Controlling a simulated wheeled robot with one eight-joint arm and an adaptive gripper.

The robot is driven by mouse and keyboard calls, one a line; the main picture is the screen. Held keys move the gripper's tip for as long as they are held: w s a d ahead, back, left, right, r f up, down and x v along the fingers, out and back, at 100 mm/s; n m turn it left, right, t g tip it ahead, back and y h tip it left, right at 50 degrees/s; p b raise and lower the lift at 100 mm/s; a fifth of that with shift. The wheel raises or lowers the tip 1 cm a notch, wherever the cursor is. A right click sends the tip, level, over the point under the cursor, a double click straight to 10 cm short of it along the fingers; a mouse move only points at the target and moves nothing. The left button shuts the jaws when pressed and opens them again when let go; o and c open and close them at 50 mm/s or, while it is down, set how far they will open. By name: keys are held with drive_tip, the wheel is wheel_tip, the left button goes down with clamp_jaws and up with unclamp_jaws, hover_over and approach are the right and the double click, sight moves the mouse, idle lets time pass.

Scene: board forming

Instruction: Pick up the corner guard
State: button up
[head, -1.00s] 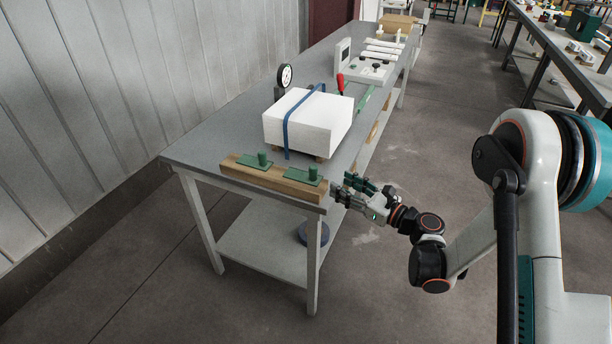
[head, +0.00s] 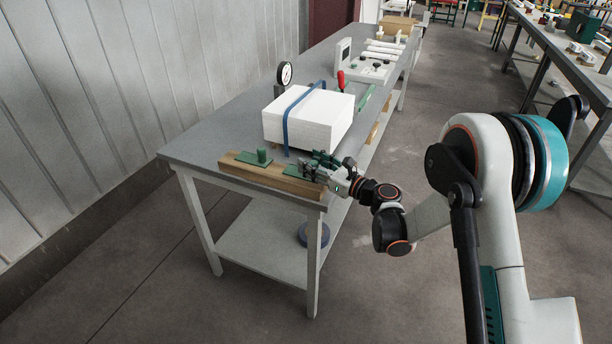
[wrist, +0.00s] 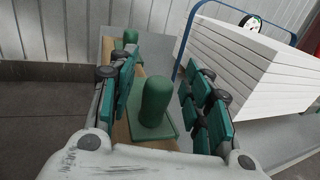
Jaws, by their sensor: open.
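Two green corner guards with upright round knobs sit on a wooden beam (head: 232,167) at the table's near end. In the head view the left guard (head: 264,157) is clear, while the right guard (head: 293,171) is partly hidden by my gripper (head: 318,162). In the wrist view, the knob of the nearer guard (wrist: 157,103) stands upright between the open fingers of my gripper (wrist: 160,78), with visible gaps on both sides. The farther guard (wrist: 131,38) shows beyond it, partly hidden by the left finger. My gripper holds nothing.
A white stack of boards (head: 322,118) with a blue strap (head: 286,125) stands just behind the beam, close to my gripper's right finger in the wrist view. A dial gauge (head: 284,74) and red-handled tool (head: 340,80) are behind. Free floor lies right of the table (head: 205,140).

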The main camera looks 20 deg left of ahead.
drive_tip(key=shift+c, duration=0.5)
clamp_jaws()
drive_tip(key=shift+r, duration=0.15)
wheel_tip(320, 180, up, 20)
drive_tip(key=p, duration=0.6)
drive_tip(key=c, duration=0.7)
unclamp_jaws()
drive_tip(key=shift+a, duration=0.1)
clamp_jaws()
